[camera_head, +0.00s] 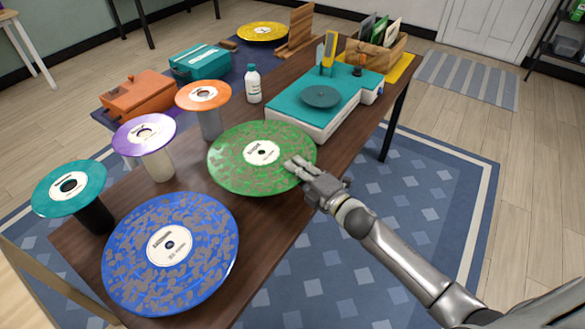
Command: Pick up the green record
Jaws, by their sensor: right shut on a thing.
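The green record (239,173), speckled with brown patches and with a white label, is in the middle of the head view, above or on the wooden table. My right gripper (299,167) is shut on its right edge. I cannot tell whether the record is lifted clear of the tabletop. My left gripper is not in view.
A blue speckled record (205,225) lies at the front. Teal (51,193), purple (129,145) and orange (193,91) records sit on stands to the left. A white bottle (253,85) and a teal turntable (345,84) stand behind. A wooden record crate (379,54) is at the back.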

